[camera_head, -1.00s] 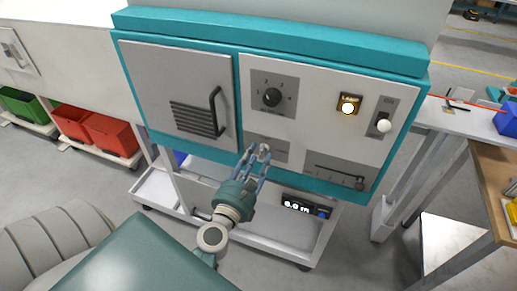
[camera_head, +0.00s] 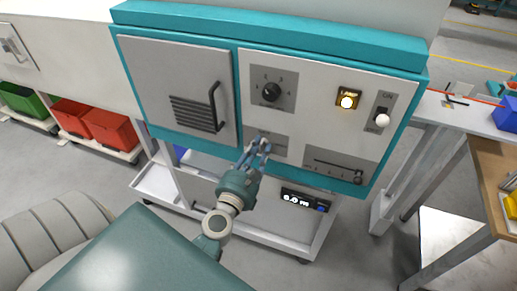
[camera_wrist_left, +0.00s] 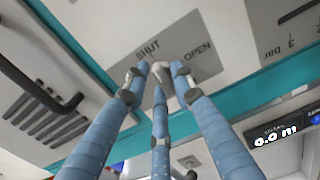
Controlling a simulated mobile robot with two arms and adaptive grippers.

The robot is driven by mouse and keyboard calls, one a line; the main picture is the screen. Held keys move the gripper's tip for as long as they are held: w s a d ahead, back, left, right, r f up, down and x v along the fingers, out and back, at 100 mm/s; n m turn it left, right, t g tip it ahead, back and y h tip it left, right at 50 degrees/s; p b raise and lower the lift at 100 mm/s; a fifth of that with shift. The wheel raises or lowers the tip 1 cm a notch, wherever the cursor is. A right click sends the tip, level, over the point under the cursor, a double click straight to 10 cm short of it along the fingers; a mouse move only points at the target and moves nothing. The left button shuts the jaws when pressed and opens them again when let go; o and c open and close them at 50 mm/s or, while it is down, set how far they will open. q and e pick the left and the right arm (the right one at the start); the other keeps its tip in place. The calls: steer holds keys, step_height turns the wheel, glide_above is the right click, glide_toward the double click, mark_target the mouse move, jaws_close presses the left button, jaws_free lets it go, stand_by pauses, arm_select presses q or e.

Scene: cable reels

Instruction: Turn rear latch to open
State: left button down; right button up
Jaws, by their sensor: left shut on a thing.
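The latch (camera_wrist_left: 159,68) is a small light metal handle on a grey plate (camera_wrist_left: 190,42) marked SHUT and OPEN. The plate also shows at the lower middle of the panel in the head view (camera_head: 280,147). My left gripper (camera_head: 261,140) reaches up to this plate from below. In the wrist view its blue fingers (camera_wrist_left: 160,82) are closed around the latch, with SHUT above and OPEN to the right. The fingertips hide most of the latch, so its exact angle cannot be told. My right gripper is not in view.
Below is a display (camera_head: 303,201). A bench with a blue bin (camera_head: 505,115) stands right.

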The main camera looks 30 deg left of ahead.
arm_select(q)
steer(key=shift+a+m, duration=0.1)
steer(key=shift+m, duration=0.2)
steer(key=m, duration=0.2)
steer(key=m+p, duration=0.1)
steer(key=shift+r+m, duration=0.2)
steer(key=shift+m, duration=0.2)
steer(key=m+p, duration=0.1)
steer(key=m, duration=0.3)
steer(key=shift+r, duration=0.1)
steer(key=m, duration=0.2)
steer(key=m+p, duration=0.1)
steer(key=m, duration=0.1)
steer(key=m+p, duration=0.1)
steer(key=m, duration=0.1)
steer(key=shift+w+d+m, duration=0.1)
steer(key=shift+d+m, duration=0.15)
steer(key=shift+m, duration=0.05)
steer(key=shift+m+p, duration=0.65)
steer(key=shift+m, duration=0.55)
steer(key=c, duration=1.7)
jaws_free()
steer(key=shift+o, duration=0.2)
steer(key=shift+d, duration=0.15)
